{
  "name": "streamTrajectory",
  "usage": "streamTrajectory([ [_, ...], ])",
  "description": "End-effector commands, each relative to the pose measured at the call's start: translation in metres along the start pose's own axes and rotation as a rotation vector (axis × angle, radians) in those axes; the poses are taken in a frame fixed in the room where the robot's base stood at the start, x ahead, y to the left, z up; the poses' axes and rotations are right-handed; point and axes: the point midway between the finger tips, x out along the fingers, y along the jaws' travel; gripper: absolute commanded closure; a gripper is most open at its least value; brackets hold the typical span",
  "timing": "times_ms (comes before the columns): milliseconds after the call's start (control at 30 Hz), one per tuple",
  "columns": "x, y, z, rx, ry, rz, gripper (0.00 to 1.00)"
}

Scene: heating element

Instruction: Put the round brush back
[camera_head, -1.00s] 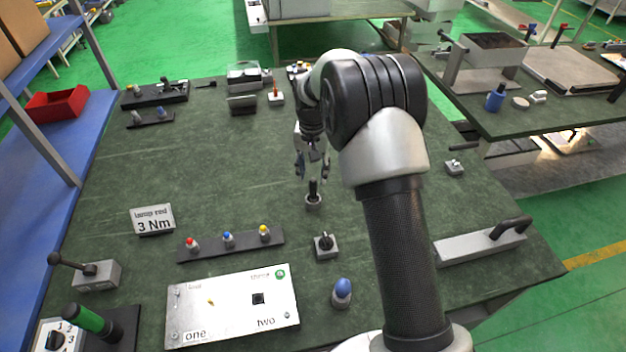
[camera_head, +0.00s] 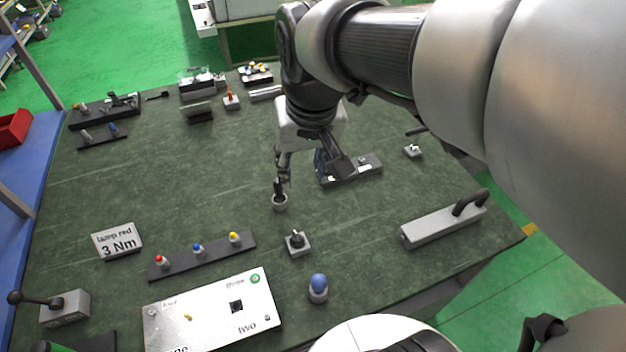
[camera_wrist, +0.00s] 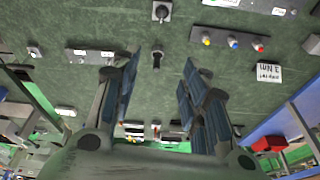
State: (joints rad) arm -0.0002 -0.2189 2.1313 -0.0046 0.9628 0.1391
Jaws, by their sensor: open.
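My gripper (camera_head: 308,168) is open and empty, with its fingers pointing down over the middle of the green table. A dark upright handle in a round grey holder (camera_head: 280,200) stands just in front of the fingers, near the left one. In the wrist view this piece (camera_wrist: 157,58) shows beyond and between the open fingertips (camera_wrist: 158,74), apart from them. It may be the round brush in its holder, but no bristles show, so I cannot tell. No other thing is clearly a round brush.
A grey tray (camera_head: 372,168) lies behind the right finger. In front are a black switch (camera_head: 296,243), a strip with coloured lamps (camera_head: 163,271), a blue button (camera_head: 318,286) and a white panel (camera_head: 165,325). A handled grey block (camera_head: 425,231) lies right. The table's left middle is clear.

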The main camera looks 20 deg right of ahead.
Motion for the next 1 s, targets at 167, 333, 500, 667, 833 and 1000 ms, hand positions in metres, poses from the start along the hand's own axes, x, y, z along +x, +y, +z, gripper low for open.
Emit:
streamTrajectory([
  [167, -0.021, 0.010, 0.073, -0.068, 0.079, -0.009, 0.59],
  [333, -0.019, 0.016, 0.117, -0.115, 0.125, -0.011, 0.59],
  [500, -0.016, 0.018, 0.134, -0.133, 0.142, -0.011, 0.59],
  [667, -0.016, 0.018, 0.135, -0.135, 0.142, -0.011, 0.59],
  [833, -0.016, 0.018, 0.134, -0.135, 0.141, -0.011, 0.59],
  [1000, -0.016, 0.018, 0.134, -0.134, 0.141, -0.011, 0.59],
])
